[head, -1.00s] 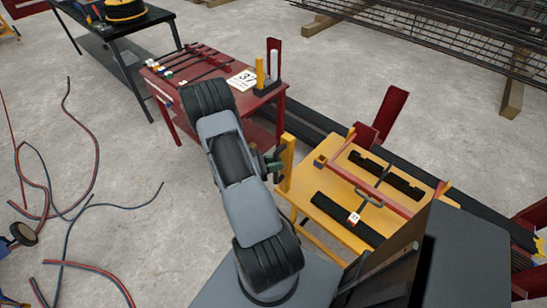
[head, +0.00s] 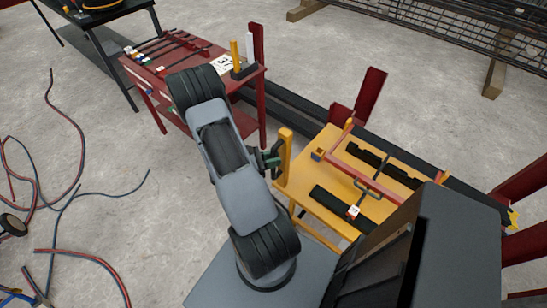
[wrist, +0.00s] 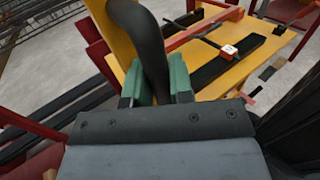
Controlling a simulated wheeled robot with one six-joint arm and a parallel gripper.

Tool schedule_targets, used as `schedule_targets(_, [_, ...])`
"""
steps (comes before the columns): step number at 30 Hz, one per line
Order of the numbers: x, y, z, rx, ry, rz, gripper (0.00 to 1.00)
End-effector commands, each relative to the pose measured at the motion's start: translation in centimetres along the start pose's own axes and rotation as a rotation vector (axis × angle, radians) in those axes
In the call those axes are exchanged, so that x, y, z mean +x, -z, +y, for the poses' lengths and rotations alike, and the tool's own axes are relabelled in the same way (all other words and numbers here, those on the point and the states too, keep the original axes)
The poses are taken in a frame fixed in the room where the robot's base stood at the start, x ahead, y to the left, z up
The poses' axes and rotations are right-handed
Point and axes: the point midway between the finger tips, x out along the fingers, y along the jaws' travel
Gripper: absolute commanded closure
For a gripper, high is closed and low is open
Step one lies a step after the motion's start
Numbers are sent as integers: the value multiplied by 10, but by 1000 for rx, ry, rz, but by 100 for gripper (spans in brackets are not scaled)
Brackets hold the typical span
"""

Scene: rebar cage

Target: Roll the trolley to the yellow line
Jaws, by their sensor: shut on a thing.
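The trolley is a low yellow-topped cart (head: 310,181) in the middle right of the head view. A yellow upright (head: 285,150) stands at its left end. My gripper (head: 268,160) has green finger pads and is beside this upright. In the wrist view, my gripper (wrist: 158,88) is shut on the trolley's dark handle (wrist: 150,48), which passes between the pads. Dark bars and a red frame with yellow ends lie on the trolley top. I cannot make out a yellow line on the floor.
A red table (head: 150,72) with tools and a number card stands behind my arm. Dark rails (head: 300,115) and red posts (head: 370,92) are behind the trolley. Loose hoses (head: 75,205) lie on the left floor. A rebar cage (head: 420,40) is at the back right.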

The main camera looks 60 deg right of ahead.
Motion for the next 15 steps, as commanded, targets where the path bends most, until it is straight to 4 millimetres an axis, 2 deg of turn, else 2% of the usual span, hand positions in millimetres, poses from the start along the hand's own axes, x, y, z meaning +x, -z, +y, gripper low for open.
schedule_targets(6, [1, 0, -1, 0, 6, -1, 100])
schedule_targets(7, [1, 0, -1, -1, 6, -1, 76])
schedule_targets(13, [1, 0, -1, -1, 5, -1, 57])
schedule_targets(15, [1, 0, -1, -1, 5, -1, 55])
